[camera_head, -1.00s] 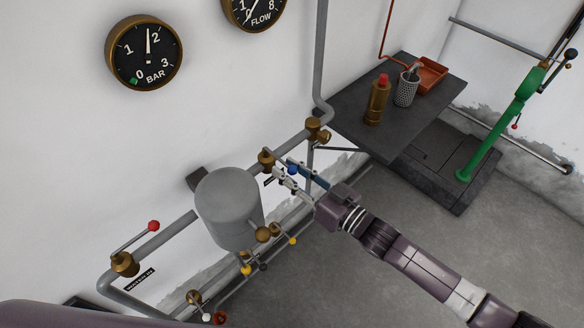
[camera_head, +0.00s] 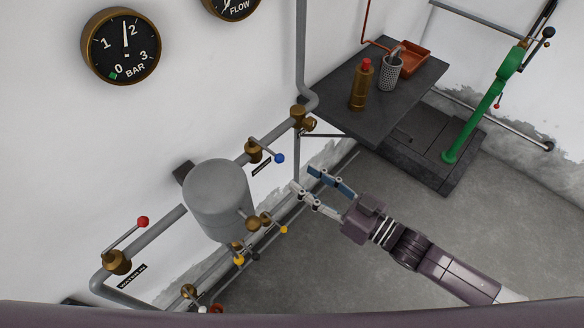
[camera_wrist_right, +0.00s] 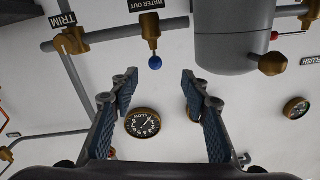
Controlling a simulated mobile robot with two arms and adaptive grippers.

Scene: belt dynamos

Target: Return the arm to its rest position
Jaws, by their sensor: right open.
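My right gripper (camera_head: 306,180) is open and empty, below and right of the brass water-out valve (camera_head: 254,151) on the wall pipe. It is apart from the valve's lever with the blue knob (camera_head: 279,158). In the right wrist view, the two blue-padded fingers of the gripper (camera_wrist_right: 157,82) are spread with nothing between them. The water-out valve (camera_wrist_right: 150,28) shows there beyond the fingertips, its blue knob (camera_wrist_right: 155,63) hanging toward the camera. My right arm reaches in from the lower right. My left gripper is out of view.
A grey tank (camera_head: 216,200) with small brass taps stands left of the gripper. A red-knobbed valve (camera_head: 117,262) is at lower left. A dark table (camera_head: 345,110) holds a brass bottle (camera_head: 359,88), a perforated cup (camera_head: 389,70) and an orange tray (camera_head: 414,57). Open floor lies right.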

